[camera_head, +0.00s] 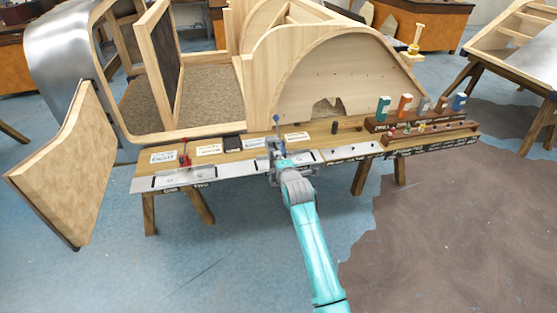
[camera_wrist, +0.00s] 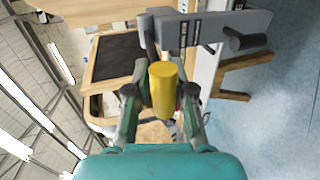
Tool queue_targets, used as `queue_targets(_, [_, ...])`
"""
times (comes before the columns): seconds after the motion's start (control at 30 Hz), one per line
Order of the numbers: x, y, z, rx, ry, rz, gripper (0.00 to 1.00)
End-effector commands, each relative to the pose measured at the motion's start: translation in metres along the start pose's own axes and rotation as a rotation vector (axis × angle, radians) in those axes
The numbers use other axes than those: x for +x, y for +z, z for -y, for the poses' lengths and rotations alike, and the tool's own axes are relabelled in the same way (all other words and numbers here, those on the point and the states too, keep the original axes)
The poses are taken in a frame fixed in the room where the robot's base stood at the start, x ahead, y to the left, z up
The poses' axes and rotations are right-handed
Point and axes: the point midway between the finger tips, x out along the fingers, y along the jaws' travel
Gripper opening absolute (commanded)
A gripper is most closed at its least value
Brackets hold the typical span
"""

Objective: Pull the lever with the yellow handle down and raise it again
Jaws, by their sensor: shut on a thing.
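The yellow handle (camera_wrist: 163,90) is a short cylinder in the middle of the wrist view. It sits between the two fingers of my gripper (camera_wrist: 160,103), which is shut on it. A grey lever bar (camera_wrist: 210,30) with a dark peg crosses the top of that view, just beyond the handle. In the head view my gripper (camera_head: 277,150) is at the front part of the wooden bench, at a grey fixture. There the gripper hides the yellow handle, and I cannot make out the lever's angle.
A red clamp-like fixture (camera_head: 185,156) stands on the bench to the left. Racks with colored items (camera_head: 420,118) stand at its right end. A wooden arched body frame (camera_head: 335,75) rises behind. A curved wooden panel (camera_head: 70,165) stands at left. Floor in front is open.

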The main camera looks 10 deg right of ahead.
Motion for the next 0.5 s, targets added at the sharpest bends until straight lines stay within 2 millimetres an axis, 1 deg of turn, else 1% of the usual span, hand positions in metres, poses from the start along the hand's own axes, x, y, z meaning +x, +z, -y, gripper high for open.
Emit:
queue_targets(0.03, [0.0009,0.0004,0.0086,0.001,-0.017,0.0,0.0])
queue_targets(0.07, [0.0009,0.0004,0.0085,0.001,-0.017,0.0,0.29])
queue_targets(0.1, [0.0008,0.0004,0.0082,0.001,-0.016,0.0,0.39])
queue_targets(0.5, [-0.001,0.0001,0.0024,0.0,-0.005,0.0,0.39])
